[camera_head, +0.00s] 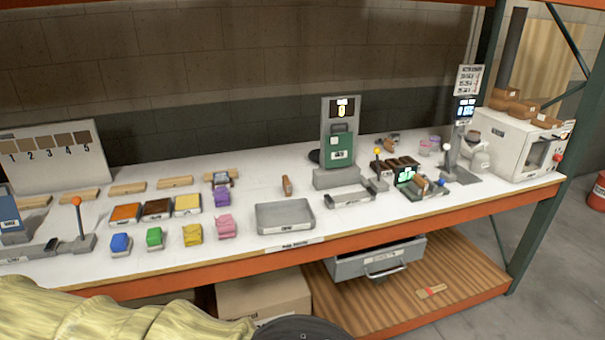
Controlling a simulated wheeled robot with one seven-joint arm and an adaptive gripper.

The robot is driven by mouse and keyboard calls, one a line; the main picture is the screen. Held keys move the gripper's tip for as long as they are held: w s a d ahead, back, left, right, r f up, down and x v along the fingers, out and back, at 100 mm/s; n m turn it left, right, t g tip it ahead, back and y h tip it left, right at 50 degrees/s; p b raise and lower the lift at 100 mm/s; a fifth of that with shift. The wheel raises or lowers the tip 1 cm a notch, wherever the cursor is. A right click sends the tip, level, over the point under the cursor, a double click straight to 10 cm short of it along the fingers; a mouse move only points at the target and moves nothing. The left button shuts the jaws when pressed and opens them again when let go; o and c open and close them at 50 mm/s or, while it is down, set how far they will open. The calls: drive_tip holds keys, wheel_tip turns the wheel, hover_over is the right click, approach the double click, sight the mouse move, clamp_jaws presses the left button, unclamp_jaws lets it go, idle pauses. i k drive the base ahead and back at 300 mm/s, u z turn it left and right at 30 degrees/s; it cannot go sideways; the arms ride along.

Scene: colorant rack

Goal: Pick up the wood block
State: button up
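Several flat, light wood blocks lie in a row along the back left of the white table, such as one wood block (128,188) and another wood block (175,182) to its right. A block farther right (232,174) has a small dark device in front of it. A small brown wooden piece (287,185) stands upright behind the grey metal tray (285,217). I cannot tell which block is meant. My gripper is not in view.
Orange, brown and yellow trays (156,208) and several coloured bags (154,238) sit in front of the blocks. A lever device (78,225) stands at left, a green machine (339,148) at centre. An open drawer (375,259) juts below the table edge.

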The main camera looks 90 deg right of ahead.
sight(286, 183)
drive_tip(key=z, duration=1.75)
